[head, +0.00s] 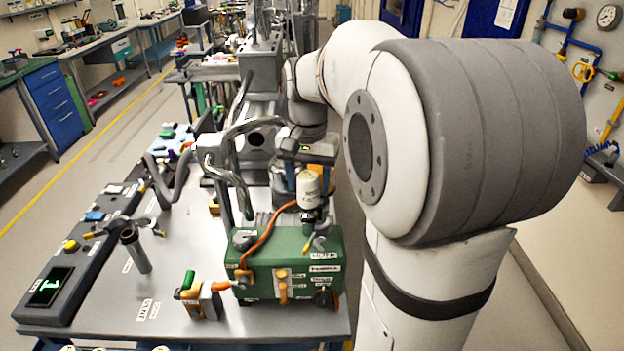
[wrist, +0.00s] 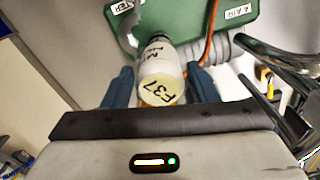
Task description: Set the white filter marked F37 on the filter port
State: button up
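The white filter marked F37 (wrist: 163,75) is between my gripper's two blue fingers in the wrist view, its marked end facing the camera. In the head view the filter (head: 308,188) is upright below my gripper (head: 307,160), over the green box (head: 265,285). Its lower end is close to dark fittings at the box. I cannot clearly see the filter port, or whether the filter touches it.
An orange hose (head: 262,240) curves over the green box beside the filter. Bent metal pipes (head: 232,150) stand close on the left. A dark control panel (head: 75,260) and an upright metal tube (head: 135,250) are farther left.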

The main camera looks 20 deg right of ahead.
jog(key=shift+o, duration=1.2)
notch_tip(320, 180, up, 8)
jog(key=shift+f, duration=0.1)
jog(key=s+a+f+n+t, duration=0.1)
jog(key=s+a+f+n, duration=0.2)
jog(key=s+f, duration=0.3)
jog(key=s+a+f+n+t, duration=0.2)
jog(key=s+a+f+n, duration=0.2)
jog(key=s+f, duration=0.3)
jog(key=shift+s+a+n, duration=0.3)
jog(key=shift+s+a, duration=0.35)
jog(key=shift+s, duration=0.4)
jog(key=shift+c, duration=0.2)
